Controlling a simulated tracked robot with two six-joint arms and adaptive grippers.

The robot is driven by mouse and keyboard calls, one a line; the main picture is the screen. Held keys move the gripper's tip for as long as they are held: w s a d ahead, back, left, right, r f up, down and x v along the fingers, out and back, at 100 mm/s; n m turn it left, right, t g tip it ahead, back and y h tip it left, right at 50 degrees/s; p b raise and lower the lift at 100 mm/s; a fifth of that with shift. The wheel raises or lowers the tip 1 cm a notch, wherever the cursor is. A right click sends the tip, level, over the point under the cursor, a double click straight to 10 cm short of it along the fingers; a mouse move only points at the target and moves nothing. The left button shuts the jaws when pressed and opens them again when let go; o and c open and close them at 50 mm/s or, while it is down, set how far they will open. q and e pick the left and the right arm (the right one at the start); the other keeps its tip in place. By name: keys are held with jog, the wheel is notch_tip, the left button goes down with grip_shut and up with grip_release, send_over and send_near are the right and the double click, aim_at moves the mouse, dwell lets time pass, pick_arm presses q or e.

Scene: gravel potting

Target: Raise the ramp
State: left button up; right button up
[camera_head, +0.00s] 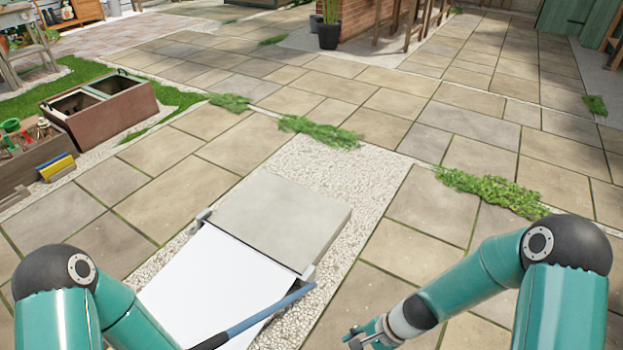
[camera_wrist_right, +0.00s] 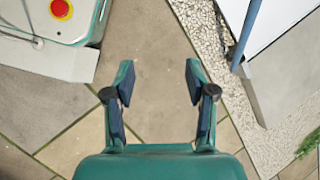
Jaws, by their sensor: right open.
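The ramp is a white panel (camera_head: 212,283) in the lower middle of the head view, joined along its far edge to a grey slab (camera_head: 280,215). It lies lowered toward me; its near end is cut off by the frame. My left gripper is out of view.
Pale gravel (camera_head: 330,175) surrounds the slab. Grass tufts (camera_head: 320,132) grow between paving stones. A brown two-bay box (camera_head: 115,115) and a crate with tools (camera_head: 30,155) stand at left. Paving right of the ramp is clear.

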jog(key=w+a+r+m+t+y+b, duration=0.1)
jog(key=w+r+m+t+y+b, duration=0.15)
jog(key=w+r+m, duration=0.45)
jog(key=w+r+m+t+y+b, duration=0.1)
jog(key=w+r+m+t+y, duration=0.25)
jog(key=w, duration=0.55)
jog(key=w+d+r+m+t+b, duration=0.1)
jog(key=w+d+r+m+t, duration=0.2)
jog(key=r, duration=0.5)
jog(key=w+d+r+m+t+b, duration=0.1)
jog(key=w+r+t, duration=0.35)
jog(key=r, duration=0.35)
pick_arm(q)
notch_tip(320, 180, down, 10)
jog(key=b, duration=0.2)
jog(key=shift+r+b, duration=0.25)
jog(key=shift+b, duration=0.05)
pick_arm(e)
jog(key=x, duration=1.7)
jog(key=shift+s+a+f+g+y, duration=0.15)
jog(key=shift+a+f+g+y, duration=0.1)
jog(key=shift+a+g+y, duration=0.15)
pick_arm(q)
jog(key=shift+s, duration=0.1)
pick_arm(e)
jog(key=shift+n, duration=0.25)
grip_shut()
